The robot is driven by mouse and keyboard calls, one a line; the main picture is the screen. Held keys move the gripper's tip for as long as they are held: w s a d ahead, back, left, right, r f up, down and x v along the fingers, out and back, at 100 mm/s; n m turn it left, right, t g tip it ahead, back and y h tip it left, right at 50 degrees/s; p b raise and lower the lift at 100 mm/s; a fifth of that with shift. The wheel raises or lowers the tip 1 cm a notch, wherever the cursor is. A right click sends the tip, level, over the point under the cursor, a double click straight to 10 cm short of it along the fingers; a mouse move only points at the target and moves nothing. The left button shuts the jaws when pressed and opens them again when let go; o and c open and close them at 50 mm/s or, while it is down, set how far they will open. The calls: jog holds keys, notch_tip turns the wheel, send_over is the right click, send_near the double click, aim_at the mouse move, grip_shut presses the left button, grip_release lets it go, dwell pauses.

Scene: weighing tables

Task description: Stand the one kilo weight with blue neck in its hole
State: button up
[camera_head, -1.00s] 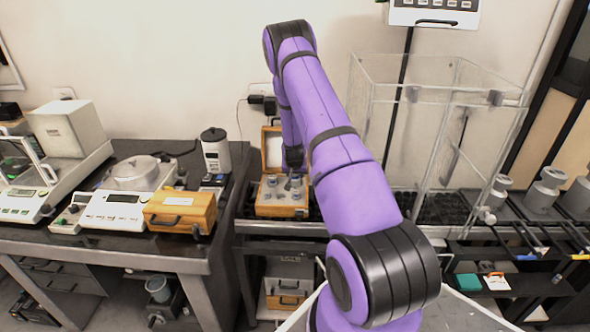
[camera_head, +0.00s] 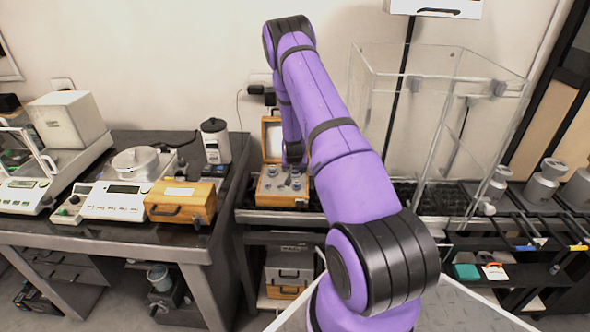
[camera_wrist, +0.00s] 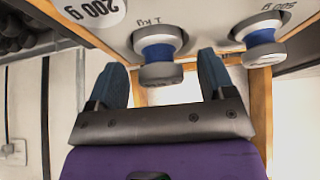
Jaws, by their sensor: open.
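The one kilo weight with blue neck (camera_wrist: 160,52) stands upright in the hole beside the "1 KG" mark in the wrist view. The wooden weight box (camera_head: 284,201), lid open, holds it with several other weights. My gripper (camera_wrist: 160,62) is open, one finger on each side of the weight's head. I cannot tell whether the fingers touch it. In the head view my gripper (camera_head: 293,160) is over the box, and its fingertips are too small to make out.
A 500 g weight (camera_wrist: 263,45) with a blue neck stands close by in the wrist view. A closed wooden case (camera_head: 180,205) and a balance (camera_head: 117,200) are on the left table. A clear enclosure (camera_head: 435,75) stands right of my arm.

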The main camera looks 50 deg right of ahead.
jog(key=s+a+r+n+t+y, duration=0.1)
jog(key=s+a+r, duration=0.2)
jog(key=a+r, duration=0.75)
jog(key=s+a+r+n+y, duration=0.15)
jog(key=a+r, duration=0.45)
jog(key=r, duration=0.9)
jog(key=s+a+r+n+t+y, duration=0.1)
jog(key=s+a+r, duration=0.2)
jog(key=a+r, duration=0.7)
jog(key=s+a+r+n, duration=0.3)
jog(key=s+a+r, duration=0.5)
jog(key=s+r, duration=0.3)
jog(key=s+a+r+n, duration=0.1)
jog(key=s+a, duration=0.2)
jog(key=s, duration=0.5)
jog(key=s+a+r+n+y, duration=0.1)
jog(key=s+a+r+n, duration=0.1)
jog(key=s, duration=0.6)
jog(key=shift+s+a+r+g, duration=0.2)
jog(key=shift+a+g, duration=0.1)
jog(key=shift+a, duration=0.3)
